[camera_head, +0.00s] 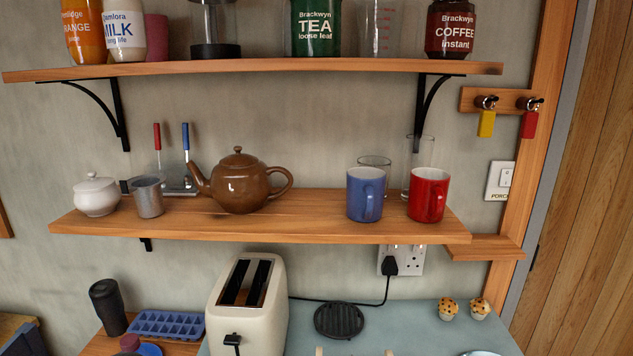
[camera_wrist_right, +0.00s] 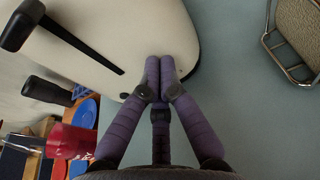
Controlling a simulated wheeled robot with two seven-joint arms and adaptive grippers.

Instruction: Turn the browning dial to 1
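The cream toaster (camera_head: 248,300) stands on the counter in the head view, with two slots on top and a black lever (camera_head: 232,340) on its near end. In the right wrist view the toaster (camera_wrist_right: 110,40) fills the upper left, with the black lever (camera_wrist_right: 32,22) and its dark slot. My right gripper (camera_wrist_right: 160,62) has its purple fingers drawn together, with the tips at the toaster's face near its edge. I cannot make out the browning dial or its numbers; the fingers may cover it. Neither gripper shows in the head view.
A blue ice tray (camera_head: 167,324) and a black tumbler (camera_head: 107,306) stand left of the toaster. A black round trivet (camera_head: 339,320) and muffins (camera_head: 447,308) lie to its right. The shelf (camera_head: 300,228) with teapot and mugs overhangs behind.

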